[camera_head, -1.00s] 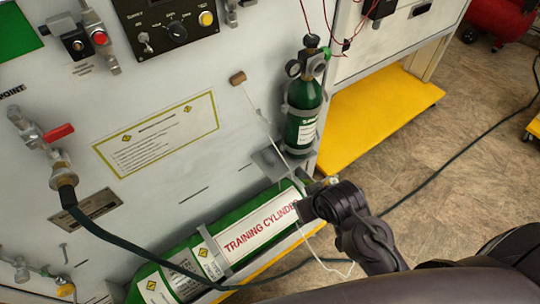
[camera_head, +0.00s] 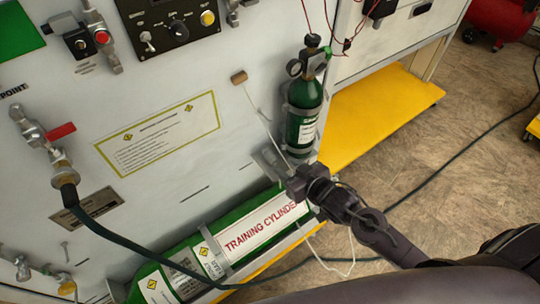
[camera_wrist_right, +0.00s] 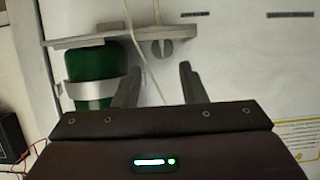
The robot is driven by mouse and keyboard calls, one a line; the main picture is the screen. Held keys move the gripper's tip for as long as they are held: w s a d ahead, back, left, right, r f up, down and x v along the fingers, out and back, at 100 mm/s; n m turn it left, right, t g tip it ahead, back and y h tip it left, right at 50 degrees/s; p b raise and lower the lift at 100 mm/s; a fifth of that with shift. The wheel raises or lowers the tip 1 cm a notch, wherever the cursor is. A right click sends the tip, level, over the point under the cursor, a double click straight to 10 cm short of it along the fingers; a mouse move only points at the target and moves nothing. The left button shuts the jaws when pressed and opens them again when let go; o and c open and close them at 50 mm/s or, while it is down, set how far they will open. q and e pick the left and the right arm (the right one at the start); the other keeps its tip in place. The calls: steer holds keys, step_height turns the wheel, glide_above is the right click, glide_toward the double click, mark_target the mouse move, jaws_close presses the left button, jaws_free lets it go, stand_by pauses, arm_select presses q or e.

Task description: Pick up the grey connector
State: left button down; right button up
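A small grey piece that looks like the grey connector (camera_wrist_right: 160,47) sits at a grey bracket (camera_wrist_right: 85,42) in the right wrist view. A thin pale tube runs past it. My right gripper (camera_wrist_right: 158,80) is open; its two fingers stand apart with nothing held, and the piece shows beyond and between their tips. In the head view my right gripper (camera_head: 290,178) is just in front of the bracket, which is partly hidden below the small green cylinder (camera_head: 303,105). The connector cannot be made out there. My left gripper is not in view.
The large green training cylinder (camera_head: 240,243) lies just below my right gripper. A pale tube hangs from a brown plug (camera_head: 239,78) on the white panel. A dark hose (camera_head: 110,237) with a red-handled valve (camera_head: 60,131) is at the left. A yellow shelf (camera_head: 385,105) is at the right.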

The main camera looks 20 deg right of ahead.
mark_target(275, 160)
steer(key=x, duration=0.6)
steer(key=shift+a+f, duration=0.2)
steer(key=shift+f, duration=0.1)
steer(key=shift+c, duration=0.4)
steer(key=c, duration=0.6)
steer(key=shift+s+r, duration=0.1)
steer(key=shift+r, duration=0.05)
